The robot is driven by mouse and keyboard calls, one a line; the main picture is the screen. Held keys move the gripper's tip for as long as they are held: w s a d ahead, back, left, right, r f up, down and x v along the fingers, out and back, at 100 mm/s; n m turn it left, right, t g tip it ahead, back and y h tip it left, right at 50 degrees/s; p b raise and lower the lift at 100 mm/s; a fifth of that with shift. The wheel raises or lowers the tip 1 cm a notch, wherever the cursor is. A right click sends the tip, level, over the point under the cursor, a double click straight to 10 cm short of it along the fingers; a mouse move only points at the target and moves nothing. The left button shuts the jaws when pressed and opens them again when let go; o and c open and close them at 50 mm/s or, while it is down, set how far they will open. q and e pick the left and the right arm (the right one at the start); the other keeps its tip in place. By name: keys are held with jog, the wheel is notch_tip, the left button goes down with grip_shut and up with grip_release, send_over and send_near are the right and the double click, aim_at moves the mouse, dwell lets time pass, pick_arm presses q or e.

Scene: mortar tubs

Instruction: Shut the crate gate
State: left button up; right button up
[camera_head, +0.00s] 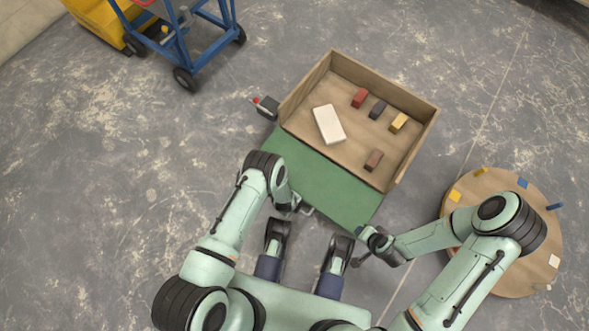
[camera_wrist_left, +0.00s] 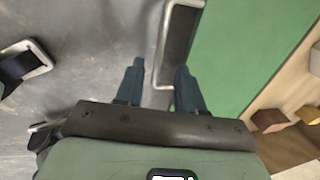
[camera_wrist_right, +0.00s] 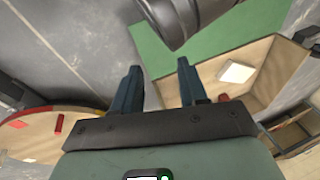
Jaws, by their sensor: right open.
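The wooden crate (camera_head: 412,155) stands on the floor ahead, its near side open. Its green gate (camera_head: 320,182) is folded down outward towards me; it also shows in the left wrist view (camera_wrist_left: 235,55) and right wrist view (camera_wrist_right: 160,48). A metal handle (camera_wrist_left: 161,45) is on the gate's near edge. My left gripper (camera_wrist_left: 160,68) is open, with the handle bar appearing between its fingertips; I cannot tell whether they touch it. My right gripper (camera_head: 361,247) is open and empty, by the gate's near right corner; it also shows in the right wrist view (camera_wrist_right: 160,70).
A white box (camera_head: 328,124) and several small coloured blocks (camera_head: 377,109) lie inside the crate. A dark red-tipped fitting (camera_head: 266,107) is at the crate's left corner. A round wooden table (camera_head: 505,278) with coloured pieces stands right. A blue cart (camera_head: 185,50) stands at the back left.

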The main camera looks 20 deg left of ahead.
pick_arm(q)
jog(key=f+b, duration=0.1)
jog(key=f, duration=0.1)
jog(key=w+f+b, duration=0.1)
jog(key=f, duration=0.2)
jog(key=shift+d+f, duration=0.15)
pick_arm(e)
jog(key=s+f+g, duration=0.1)
jog(key=s+f, duration=0.3)
jog(key=shift+s+d+f+g, duration=0.2)
jog(key=shift+d+g, duration=0.1)
jog(key=shift+d, duration=0.1)
pick_arm(q)
jog(key=shift+c, duration=0.3)
grip_shut()
pick_arm(e)
jog(key=shift+w, duration=0.1)
